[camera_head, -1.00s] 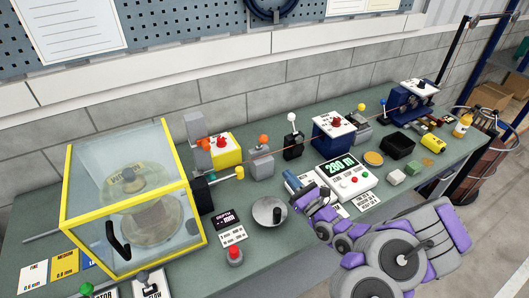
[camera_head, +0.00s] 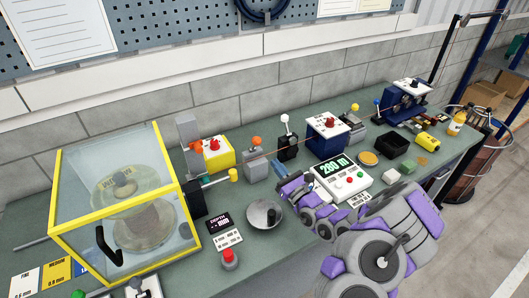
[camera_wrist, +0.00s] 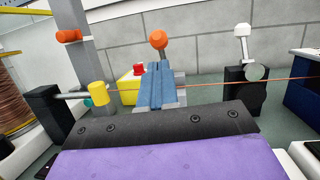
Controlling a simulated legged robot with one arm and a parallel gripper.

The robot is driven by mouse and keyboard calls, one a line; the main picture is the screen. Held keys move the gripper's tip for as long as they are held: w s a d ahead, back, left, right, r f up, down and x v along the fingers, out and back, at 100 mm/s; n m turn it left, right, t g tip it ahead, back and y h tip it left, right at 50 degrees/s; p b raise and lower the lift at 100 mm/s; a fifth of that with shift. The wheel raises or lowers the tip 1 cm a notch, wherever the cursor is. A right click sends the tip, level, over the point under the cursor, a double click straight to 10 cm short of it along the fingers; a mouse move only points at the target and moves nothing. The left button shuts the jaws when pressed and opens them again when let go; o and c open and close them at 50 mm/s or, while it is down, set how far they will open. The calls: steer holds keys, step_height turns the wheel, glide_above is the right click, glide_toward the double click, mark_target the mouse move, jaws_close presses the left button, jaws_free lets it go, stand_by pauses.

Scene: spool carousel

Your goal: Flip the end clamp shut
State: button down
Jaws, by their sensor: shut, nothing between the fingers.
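A grey clamp block (camera_head: 257,171) with an upright lever and orange ball knob (camera_head: 256,141) stands on the bench, on the line of the copper wire. In the wrist view its orange knob (camera_wrist: 158,40) shows above my fingertips, and its grey body is largely hidden behind them. My gripper (camera_head: 278,166) is just to the right of and in front of this block in the head view. Its blue fingers (camera_wrist: 155,72) are together and empty. I cannot tell whether they touch the block. No label shows which block is the end clamp.
A black block with a white-knobbed lever (camera_head: 286,143) stands right of the clamp, and a yellow box with a red knob (camera_head: 214,154) behind left. A yellow-tipped rod (camera_head: 232,175), a crank disc (camera_head: 264,214) and a 280 m counter (camera_head: 340,178) are close by. The glass spool case (camera_head: 125,200) fills the left.

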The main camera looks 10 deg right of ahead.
mark_target(260, 143)
steer(key=b+x, duration=0.1)
steer(key=x, duration=0.6)
steer(key=shift+w+a+r, duration=0.15)
steer(key=shift+w+a, duration=0.1)
steer(key=shift+w, duration=0.05)
steer(key=shift+d, duration=0.15)
